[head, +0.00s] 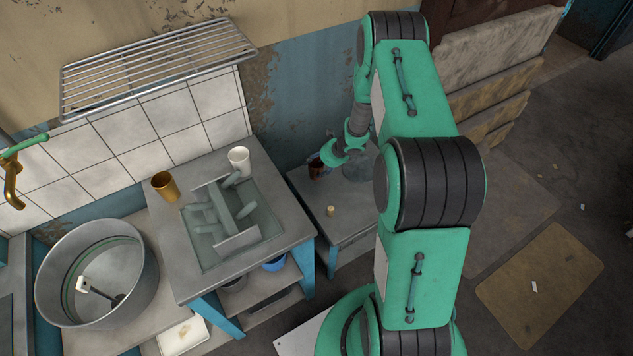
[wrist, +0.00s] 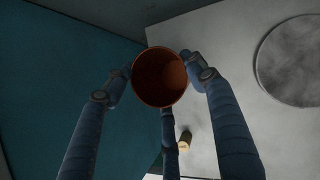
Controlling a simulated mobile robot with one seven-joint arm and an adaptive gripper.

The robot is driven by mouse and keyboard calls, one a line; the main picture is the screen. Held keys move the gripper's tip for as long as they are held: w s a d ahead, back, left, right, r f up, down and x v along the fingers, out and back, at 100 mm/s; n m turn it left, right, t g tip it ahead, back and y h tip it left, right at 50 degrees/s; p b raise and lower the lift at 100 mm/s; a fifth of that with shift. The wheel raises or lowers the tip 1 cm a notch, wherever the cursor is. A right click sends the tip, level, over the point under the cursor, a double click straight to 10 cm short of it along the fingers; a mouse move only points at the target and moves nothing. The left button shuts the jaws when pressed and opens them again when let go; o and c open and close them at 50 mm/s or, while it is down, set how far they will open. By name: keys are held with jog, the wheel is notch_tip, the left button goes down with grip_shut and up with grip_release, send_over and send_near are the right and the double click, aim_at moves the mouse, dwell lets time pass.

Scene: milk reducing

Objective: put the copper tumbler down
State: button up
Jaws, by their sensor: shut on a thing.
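The copper tumbler (wrist: 160,77) is held mouth toward the wrist camera, with its dark inside showing. My gripper (wrist: 164,82) is shut on it, with blue-grey fingers around its sides. In the head view the tumbler (head: 316,170) is a small dark reddish shape at my gripper (head: 322,162), near the back left corner of the low grey side table (head: 345,228). The tumbler's base is hidden, so I cannot tell whether it touches the tabletop.
A small cork-like piece (head: 331,210) stands on the side table, and a round grey disc (head: 358,168) lies toward its back. A brass tumbler (head: 165,186) and a white cup (head: 239,160) stand on the higher table.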

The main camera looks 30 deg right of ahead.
aim_at(317, 172)
jog(key=shift+f+b, duration=0.5)
jog(key=shift+f, duration=1.75)
jog(key=shift+f+b, duration=0.55)
jog(key=shift+f, duration=1.35)
jog(key=shift+f, duration=0.15)
jog(key=o, duration=1.2)
jog(key=shift+s+d+r, duration=0.15)
jog(key=shift+s+r, duration=0.1)
jog(key=shift+r, duration=0.45)
jog(key=p+v, duration=0.2)
jog(key=v, duration=0.8)
jog(key=shift+s+r+p, duration=0.25)
jog(key=shift+r+p, duration=0.1)
